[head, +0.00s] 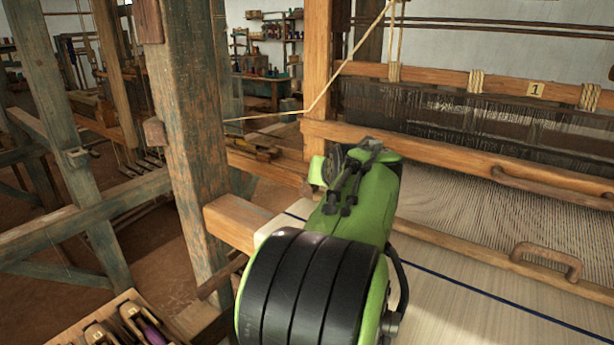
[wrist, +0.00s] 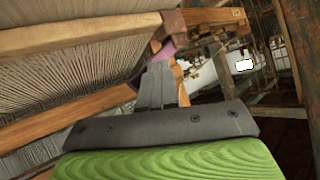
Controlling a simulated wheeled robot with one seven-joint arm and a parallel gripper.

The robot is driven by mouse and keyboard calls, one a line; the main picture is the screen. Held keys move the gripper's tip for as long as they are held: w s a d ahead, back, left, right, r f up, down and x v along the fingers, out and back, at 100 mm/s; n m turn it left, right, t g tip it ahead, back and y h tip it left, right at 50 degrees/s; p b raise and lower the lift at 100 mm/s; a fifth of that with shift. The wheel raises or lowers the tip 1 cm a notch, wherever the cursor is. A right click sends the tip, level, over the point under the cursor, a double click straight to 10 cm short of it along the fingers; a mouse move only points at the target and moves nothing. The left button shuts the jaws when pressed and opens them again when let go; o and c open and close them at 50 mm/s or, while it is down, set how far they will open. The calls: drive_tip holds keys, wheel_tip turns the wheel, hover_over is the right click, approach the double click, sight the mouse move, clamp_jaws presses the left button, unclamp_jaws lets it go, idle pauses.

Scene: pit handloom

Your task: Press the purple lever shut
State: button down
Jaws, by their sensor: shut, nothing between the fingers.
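A small purple part (wrist: 165,51), which looks like the purple lever, shows in the wrist view beside a wooden beam of the loom. My gripper (wrist: 158,68) is shut and empty, with its grey fingertips right at the purple part. I cannot tell whether they touch it or how far the lever is closed. In the head view my green and black arm reaches over the loom and hides the fingers. The purple lever does not show there.
The loom's wooden beam (head: 440,160) and stretched threads (head: 480,215) lie right of my arm. A thick worn post (head: 190,130) stands close on the left. A wooden box (head: 75,338) holding shuttles, one with purple yarn, sits at the lower left.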

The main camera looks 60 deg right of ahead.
drive_tip(key=shift+s+f+t+b, duration=0.3)
drive_tip(key=shift+f+t+b, duration=0.3)
drive_tip(key=shift+f, duration=0.05)
drive_tip(key=shift+s+f+b, duration=0.2)
drive_tip(key=shift+f+b, duration=0.3)
drive_tip(key=shift+b, duration=0.05)
drive_tip(key=shift+s+f, duration=0.1)
drive_tip(key=shift+f, duration=0.05)
